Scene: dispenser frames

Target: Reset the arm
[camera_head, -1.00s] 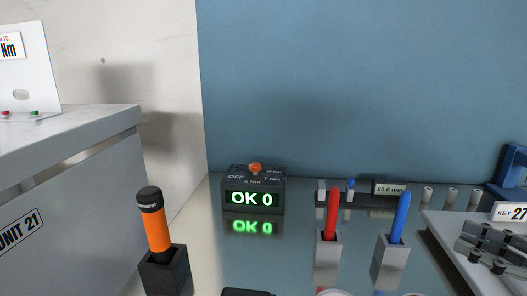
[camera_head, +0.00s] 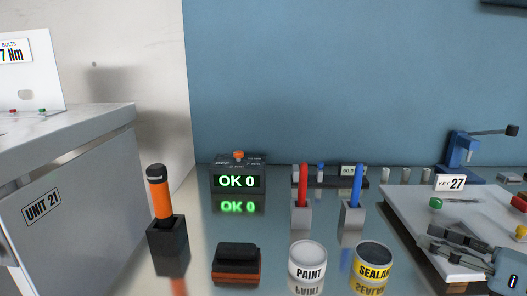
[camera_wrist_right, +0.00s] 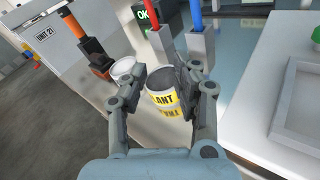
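My right gripper (camera_head: 426,240) comes in from the lower right in the head view, its grey fingers pointing left over the front left part of the white panel. In the right wrist view its two fingers (camera_wrist_right: 166,72) stand apart with nothing held between them. The yellow-banded sealant can (camera_head: 372,262) stands to the left of the gripper in the head view; it shows beyond the fingers in the wrist view (camera_wrist_right: 162,92). The white paint can (camera_head: 308,264) stands left of it. My left gripper is not in view.
Red (camera_head: 301,186) and blue (camera_head: 358,186) tools stand in holders. An orange-handled tool (camera_head: 160,195) stands at left by the UNIT 21 cabinet (camera_head: 75,215). The display (camera_head: 237,182) reads OK 0.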

